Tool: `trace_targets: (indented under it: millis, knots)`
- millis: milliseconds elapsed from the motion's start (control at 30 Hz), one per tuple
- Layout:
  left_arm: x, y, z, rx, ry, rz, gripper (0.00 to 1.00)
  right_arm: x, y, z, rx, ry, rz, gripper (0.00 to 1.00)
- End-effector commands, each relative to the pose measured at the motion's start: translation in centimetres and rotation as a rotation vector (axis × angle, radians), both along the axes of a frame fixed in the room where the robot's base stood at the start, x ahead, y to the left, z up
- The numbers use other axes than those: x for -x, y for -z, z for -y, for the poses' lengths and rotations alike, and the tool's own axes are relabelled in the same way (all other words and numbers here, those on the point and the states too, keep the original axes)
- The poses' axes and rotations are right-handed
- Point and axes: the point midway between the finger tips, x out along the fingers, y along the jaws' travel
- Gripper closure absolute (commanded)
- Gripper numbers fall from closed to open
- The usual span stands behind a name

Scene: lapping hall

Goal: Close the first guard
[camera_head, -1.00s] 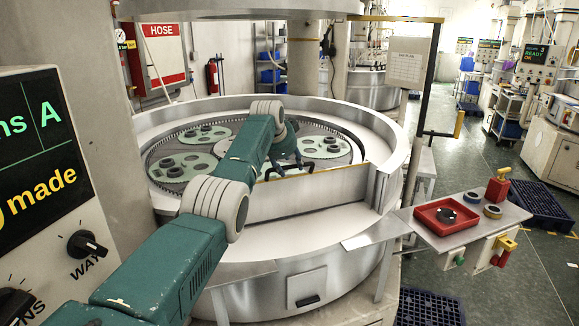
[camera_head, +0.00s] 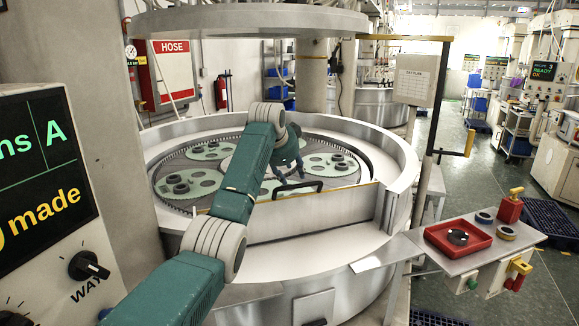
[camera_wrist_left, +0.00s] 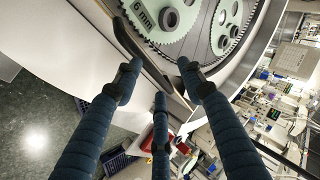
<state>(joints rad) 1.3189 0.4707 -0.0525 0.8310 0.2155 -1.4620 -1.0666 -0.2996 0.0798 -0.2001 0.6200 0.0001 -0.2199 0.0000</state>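The guard is a pale metal panel (camera_head: 330,212) with a yellow top edge, standing across the front opening of the round lapping machine (camera_head: 405,160). A black bow handle (camera_head: 291,188) sits at its top. My left gripper (camera_head: 290,172) is above and just behind the handle, partly hidden by my own arm. My right gripper is not in view.
Green carrier discs (camera_head: 330,163) with dark rings lie inside the machine. A side shelf (camera_head: 400,249) with a red tray (camera_head: 437,240) stands at the right. A control panel (camera_head: 50,200) is close at the left. A post with a paper sheet (camera_head: 415,80) rises at the right.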

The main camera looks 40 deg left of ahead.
Motion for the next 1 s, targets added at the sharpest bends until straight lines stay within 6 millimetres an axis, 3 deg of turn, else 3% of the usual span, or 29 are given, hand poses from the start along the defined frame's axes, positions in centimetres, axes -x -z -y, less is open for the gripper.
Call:
trace_targets:
  millis: [133, 333, 1000]
  knots:
    - [1.8, -2.2, 1.0, 0.004, 0.004, -0.004, 0.61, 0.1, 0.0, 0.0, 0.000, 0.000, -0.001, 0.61]
    - [3.3, -3.8, 1.9, 0.010, 0.006, -0.012, 0.61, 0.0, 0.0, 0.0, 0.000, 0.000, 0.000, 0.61]
    - [3.7, -4.0, 2.2, 0.013, 0.009, -0.018, 0.61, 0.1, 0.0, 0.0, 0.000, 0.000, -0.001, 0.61]
